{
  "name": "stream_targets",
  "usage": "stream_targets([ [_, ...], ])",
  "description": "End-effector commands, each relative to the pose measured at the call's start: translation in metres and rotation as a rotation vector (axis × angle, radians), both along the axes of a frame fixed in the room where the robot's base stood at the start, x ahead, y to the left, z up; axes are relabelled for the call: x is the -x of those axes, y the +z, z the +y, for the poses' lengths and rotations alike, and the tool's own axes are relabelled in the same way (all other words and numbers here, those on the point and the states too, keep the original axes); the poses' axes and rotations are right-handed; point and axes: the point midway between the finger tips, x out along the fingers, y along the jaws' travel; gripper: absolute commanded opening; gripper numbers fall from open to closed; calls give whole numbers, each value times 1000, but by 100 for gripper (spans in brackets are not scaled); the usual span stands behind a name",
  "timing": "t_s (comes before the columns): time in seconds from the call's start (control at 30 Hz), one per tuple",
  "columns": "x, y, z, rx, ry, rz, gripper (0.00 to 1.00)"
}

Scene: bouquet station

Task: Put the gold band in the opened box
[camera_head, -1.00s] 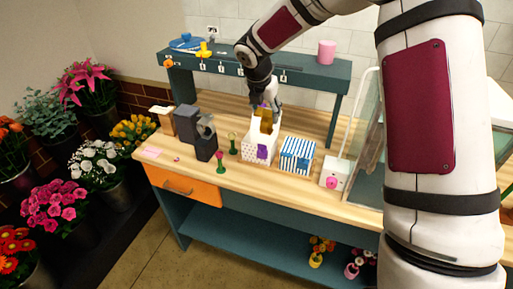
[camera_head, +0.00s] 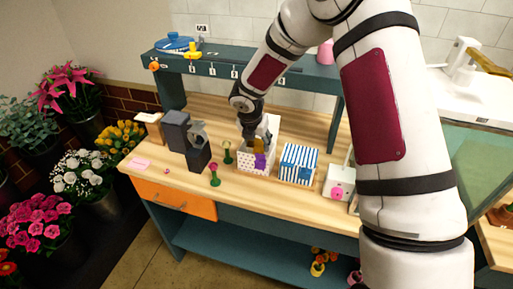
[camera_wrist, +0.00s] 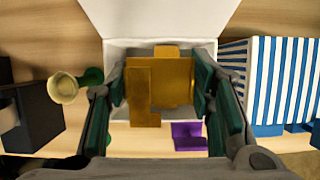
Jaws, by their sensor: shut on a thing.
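The gold band (camera_wrist: 145,85) is a blocky gold piece held between the green-padded fingers of my gripper (camera_wrist: 162,92) in the wrist view. My gripper is shut on it. The opened box (camera_head: 246,162) is white with dots and a purple clasp (camera_head: 260,161) on its front; its raised white lid (camera_wrist: 160,18) shows at the top of the wrist view. In the head view the gold band (camera_head: 259,146) is at the box's mouth, low between its walls. Whether it touches the box floor is hidden.
A blue-and-white striped box (camera_head: 298,165) stands close right of the open box. Green stands (camera_head: 215,176) and dark grey blocks (camera_head: 196,154) are to the left. A teal shelf (camera_head: 225,68) runs behind. The wooden bench front (camera_head: 262,187) is clear.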

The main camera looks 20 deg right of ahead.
Motion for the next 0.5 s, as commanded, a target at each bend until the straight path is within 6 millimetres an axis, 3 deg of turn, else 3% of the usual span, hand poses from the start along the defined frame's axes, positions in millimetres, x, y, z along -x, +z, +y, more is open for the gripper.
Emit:
stream_targets([
  [0.03, -1, -11, 1, 1, 3, 4, 20],
  [0.2, -1, -27, 0, 0, 1, 2, 20],
  [0.5, 0, -28, 0, 0, 0, 0, 20],
])
